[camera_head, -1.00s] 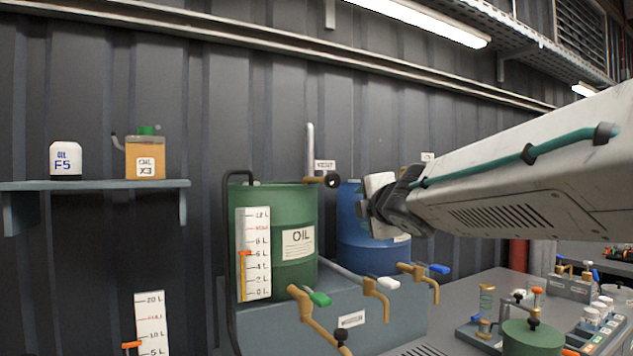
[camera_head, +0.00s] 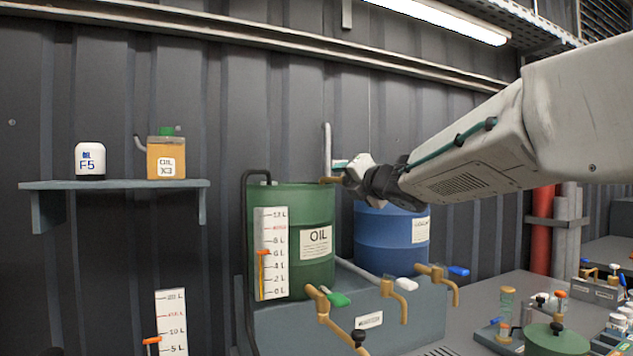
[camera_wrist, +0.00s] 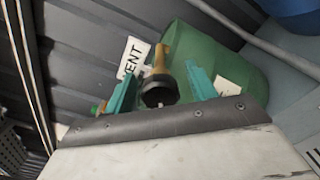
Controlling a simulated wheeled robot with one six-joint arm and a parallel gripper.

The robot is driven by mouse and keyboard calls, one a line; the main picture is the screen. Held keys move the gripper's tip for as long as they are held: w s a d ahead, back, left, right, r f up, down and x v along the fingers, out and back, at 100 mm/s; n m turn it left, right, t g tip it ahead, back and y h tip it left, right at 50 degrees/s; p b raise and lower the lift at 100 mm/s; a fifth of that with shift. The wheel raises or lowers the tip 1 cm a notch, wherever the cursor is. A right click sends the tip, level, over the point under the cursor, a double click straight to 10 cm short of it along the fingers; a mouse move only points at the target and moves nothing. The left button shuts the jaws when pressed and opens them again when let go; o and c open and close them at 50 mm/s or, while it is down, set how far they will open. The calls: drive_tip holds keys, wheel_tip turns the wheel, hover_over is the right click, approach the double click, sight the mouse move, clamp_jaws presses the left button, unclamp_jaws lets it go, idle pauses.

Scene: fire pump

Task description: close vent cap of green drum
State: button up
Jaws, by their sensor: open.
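The green drum (camera_head: 312,275) stands on a grey stand, with an OIL label and level scale. Its brass vent pipe (camera_head: 329,180) shows at the drum's top right in the head view, and the cap there is hidden by my gripper (camera_head: 345,168). In the wrist view the brass pipe (camera_wrist: 160,58) ends in a black round vent cap (camera_wrist: 158,91). My gripper (camera_wrist: 161,88) is open, its two teal fingers on either side of the cap. Contact with the cap cannot be told. The green drum (camera_wrist: 205,52) lies behind.
A white VENT sign (camera_wrist: 132,58) is beside the pipe. A blue drum (camera_head: 385,240) stands right of the green one, below my arm. Brass taps (camera_head: 322,305) stick out in front. A wall shelf (camera_head: 115,185) holds a white can and an oil container at left.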

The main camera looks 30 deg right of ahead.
drive_tip(key=c, duration=1)
drive_tip(key=shift+m, duration=0.4)
drive_tip(key=m, duration=0.3)
drive_tip(key=shift+f+m, duration=0.1)
drive_tip(key=shift+m, duration=0.3)
drive_tip(key=m, duration=0.5)
drive_tip(key=shift+m, duration=0.3)
drive_tip(key=m, duration=1.3)
drive_tip(key=shift+f+m, duration=0.1)
drive_tip(key=shift+m, duration=0.2)
